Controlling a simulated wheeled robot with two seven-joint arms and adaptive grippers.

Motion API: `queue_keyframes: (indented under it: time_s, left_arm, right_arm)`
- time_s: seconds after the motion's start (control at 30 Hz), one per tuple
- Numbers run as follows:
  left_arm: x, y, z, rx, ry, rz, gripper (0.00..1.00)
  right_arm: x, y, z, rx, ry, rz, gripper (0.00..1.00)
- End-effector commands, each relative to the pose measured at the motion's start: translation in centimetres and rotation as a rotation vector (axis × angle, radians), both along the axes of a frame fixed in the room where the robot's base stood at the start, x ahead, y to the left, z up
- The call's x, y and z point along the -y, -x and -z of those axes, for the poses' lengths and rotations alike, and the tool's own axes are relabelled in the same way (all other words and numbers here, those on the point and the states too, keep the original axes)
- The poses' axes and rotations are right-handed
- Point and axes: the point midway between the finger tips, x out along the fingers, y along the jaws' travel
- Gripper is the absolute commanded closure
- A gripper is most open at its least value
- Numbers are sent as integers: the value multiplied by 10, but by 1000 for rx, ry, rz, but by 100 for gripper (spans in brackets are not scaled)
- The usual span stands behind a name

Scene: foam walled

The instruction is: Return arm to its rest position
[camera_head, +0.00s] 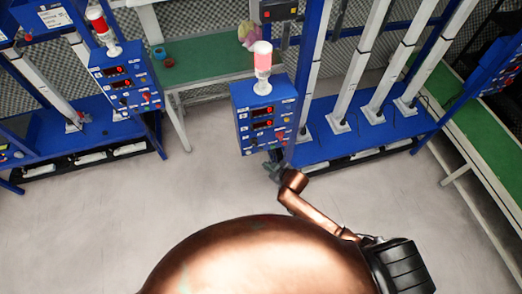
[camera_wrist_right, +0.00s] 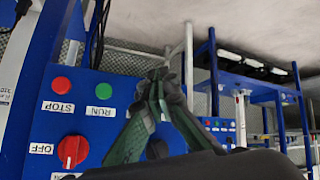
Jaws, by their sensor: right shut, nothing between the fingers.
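My right arm (camera_head: 318,212), copper coloured, reaches forward from the lower right in the head view. My right gripper (camera_head: 273,168) is small there, close to the lower edge of the blue control box (camera_head: 243,130). In the right wrist view the green-grey fingers of the right gripper (camera_wrist_right: 160,80) come together at the tips, with nothing between them. The control panel (camera_wrist_right: 90,118) is behind and left of them, its labels upside down. It has a red STOP button (camera_wrist_right: 61,85), a green RUN button (camera_wrist_right: 104,91) and a red knob (camera_wrist_right: 72,150). My left gripper is not in view.
A blue rack (camera_head: 350,143) with white columns stands right of the control box. Another blue machine (camera_head: 85,135) stands at left. A green table (camera_head: 205,68) is between them, and a green bench (camera_head: 490,150) is at right. The grey floor (camera_head: 110,220) in front is clear.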

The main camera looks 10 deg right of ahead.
Motion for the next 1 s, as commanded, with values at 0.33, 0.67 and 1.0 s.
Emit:
queue_keyframes:
  time_s: [0.33,0.67,1.0]
  left_arm:
    - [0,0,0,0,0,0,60]
    - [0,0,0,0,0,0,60]
    - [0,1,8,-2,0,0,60]
  right_arm:
    - [0,0,0,1,-1,0,100]
    - [1,0,1,-2,0,1,100]
    - [72,61,137,-162,20,151,100]
